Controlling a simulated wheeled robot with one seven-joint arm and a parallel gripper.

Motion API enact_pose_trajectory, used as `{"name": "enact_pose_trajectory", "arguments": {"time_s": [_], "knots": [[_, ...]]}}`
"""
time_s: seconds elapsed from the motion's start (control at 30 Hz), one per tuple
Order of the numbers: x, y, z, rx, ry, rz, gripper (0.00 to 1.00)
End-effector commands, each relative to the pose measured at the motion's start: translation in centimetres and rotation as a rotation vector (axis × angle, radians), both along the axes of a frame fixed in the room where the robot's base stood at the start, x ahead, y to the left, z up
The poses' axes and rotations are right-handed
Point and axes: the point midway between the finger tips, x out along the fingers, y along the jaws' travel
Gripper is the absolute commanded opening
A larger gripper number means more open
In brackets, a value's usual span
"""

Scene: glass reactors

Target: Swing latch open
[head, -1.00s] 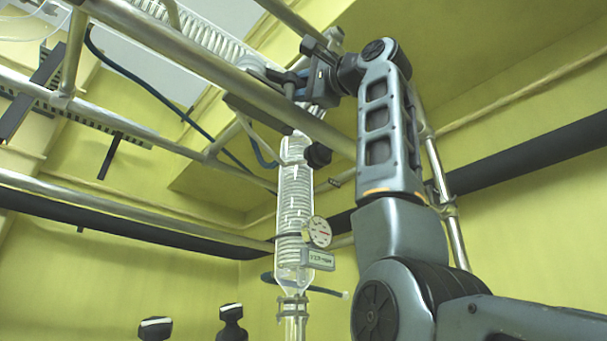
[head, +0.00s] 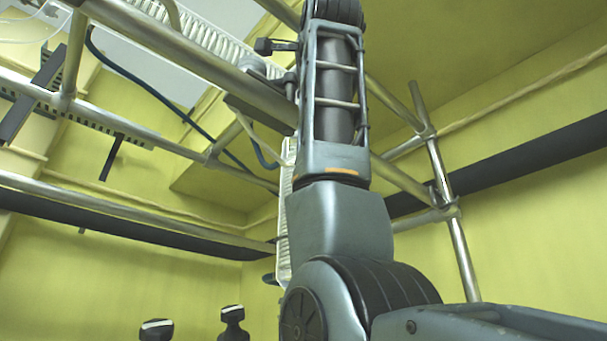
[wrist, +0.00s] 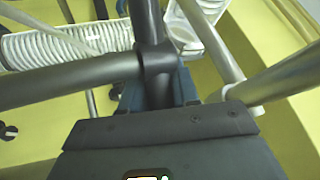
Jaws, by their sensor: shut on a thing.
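In the wrist view my gripper (wrist: 158,98) is shut around a dark grey bar (wrist: 159,88), which I take to be the latch's handle. Its bluish jaws show on both sides of the bar, and the gripper's broad dark body hides the lower part of the hold. The bar meets a collar (wrist: 158,62) just beyond the jaws. In the head view my arm covers most of the gripper and the hold. A short dark lever-like part (head: 272,47) sticks out left of the arm, near the upper rail. I cannot tell whether it belongs to the latch.
A thick metal rail (head: 185,58) runs close by the arm's upper end. A glass reactor column (head: 284,205) stands mostly behind my arm. Pipe scaffolding (head: 447,200) stands to the right. A ribbed white tube (wrist: 65,45) lies beyond the gripper in the wrist view.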

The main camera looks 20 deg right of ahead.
Motion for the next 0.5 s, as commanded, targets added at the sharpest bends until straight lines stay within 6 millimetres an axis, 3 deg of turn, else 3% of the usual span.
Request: {"name": "enact_pose_trajectory", "arguments": {"time_s": [0.47, 0.5], "knots": [[0.12, -0.02, -0.20, 0.000, 0.005, -0.015, 0.00], [0.12, -0.02, -0.19, 0.000, 0.005, -0.015, 0.33]]}}
